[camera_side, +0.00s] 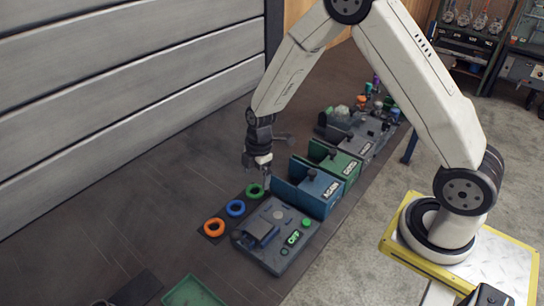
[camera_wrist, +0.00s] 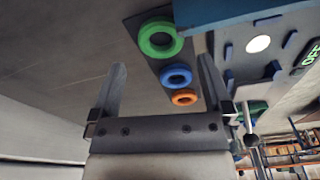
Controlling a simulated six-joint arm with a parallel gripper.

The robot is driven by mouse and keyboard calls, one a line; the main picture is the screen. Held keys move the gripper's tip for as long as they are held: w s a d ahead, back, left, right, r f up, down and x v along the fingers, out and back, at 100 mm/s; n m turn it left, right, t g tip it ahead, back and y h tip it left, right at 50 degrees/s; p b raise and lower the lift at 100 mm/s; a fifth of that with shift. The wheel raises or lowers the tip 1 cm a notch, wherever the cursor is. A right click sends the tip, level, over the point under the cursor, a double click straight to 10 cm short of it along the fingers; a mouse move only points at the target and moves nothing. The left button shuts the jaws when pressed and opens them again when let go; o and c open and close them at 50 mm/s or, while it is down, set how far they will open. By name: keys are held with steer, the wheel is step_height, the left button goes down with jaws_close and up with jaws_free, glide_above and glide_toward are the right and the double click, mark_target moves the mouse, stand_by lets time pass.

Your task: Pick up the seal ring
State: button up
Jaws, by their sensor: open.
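Three rings lie in a row on a dark strip: a green ring (camera_side: 248,192), a blue ring (camera_side: 229,210) and an orange ring (camera_side: 206,229). I cannot tell which one the task calls the seal ring. My gripper (camera_side: 262,178) is above the green end of the row, empty and pointing down. In the wrist view my gripper (camera_wrist: 161,66) has its two fingers wide apart. There the green ring (camera_wrist: 145,37) shows past the fingertips, and the blue ring (camera_wrist: 164,77) and orange ring (camera_wrist: 175,97) show between the fingers, near the right one.
A grey station with a lit OFF panel (camera_side: 291,240) stands right of the rings. Blue (camera_side: 318,193) and green (camera_side: 342,163) upright stations stand behind it. A green tray (camera_side: 190,293) is at the front. The dark table left of the rings is clear up to the panelled wall.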

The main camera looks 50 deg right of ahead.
mark_target(255, 189)
steer(key=shift+a+f, duration=0.15)
steer(key=shift+f, duration=0.95)
steer(key=shift+a+f, duration=0.15)
steer(key=shift+f, duration=0.9)
steer(key=c, duration=1.1)
steer(key=shift+r, duration=0.15)
